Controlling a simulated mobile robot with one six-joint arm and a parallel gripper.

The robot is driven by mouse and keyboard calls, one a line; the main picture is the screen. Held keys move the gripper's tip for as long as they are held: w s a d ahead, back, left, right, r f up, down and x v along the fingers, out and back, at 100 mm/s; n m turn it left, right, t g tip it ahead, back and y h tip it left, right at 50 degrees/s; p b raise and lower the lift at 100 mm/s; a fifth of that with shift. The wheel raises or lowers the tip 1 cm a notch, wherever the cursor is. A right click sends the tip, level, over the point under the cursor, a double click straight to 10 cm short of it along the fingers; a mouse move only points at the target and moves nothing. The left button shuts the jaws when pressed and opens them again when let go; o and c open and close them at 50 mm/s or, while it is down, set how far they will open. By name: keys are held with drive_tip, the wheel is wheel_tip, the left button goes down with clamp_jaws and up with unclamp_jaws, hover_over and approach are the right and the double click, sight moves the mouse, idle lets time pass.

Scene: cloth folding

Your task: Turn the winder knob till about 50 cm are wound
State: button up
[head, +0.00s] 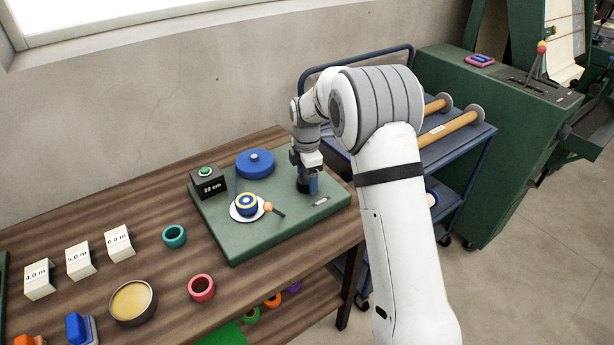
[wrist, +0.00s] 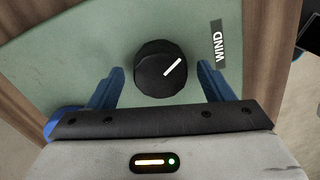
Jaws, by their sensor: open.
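The black winder knob (wrist: 160,72) with a white pointer line sits on the green board (head: 235,243), beside a WIND label (wrist: 217,46). In the wrist view my gripper (wrist: 161,71) is open, with one blue finger on each side of the knob and a gap on both sides. In the head view my gripper (head: 309,185) points down at the board's right end and partly covers the knob. A dark counter box (head: 209,184) with a green button seems to read 22 cm. A small ringed roll (head: 246,203) sits on a pale disc, with an orange-tipped arm beside it.
A blue spool (head: 255,164) stands behind the roll. Teal (head: 174,236) and red (head: 201,287) rings, a round tin (head: 132,302) and labelled white blocks (head: 79,262) lie left on the wooden table. A blue cart (head: 467,160) with rolls stands right, behind my arm.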

drive_tip(key=shift+f, duration=0.1)
drive_tip(key=c, duration=1)
drive_tip(key=shift+m, duration=0.3)
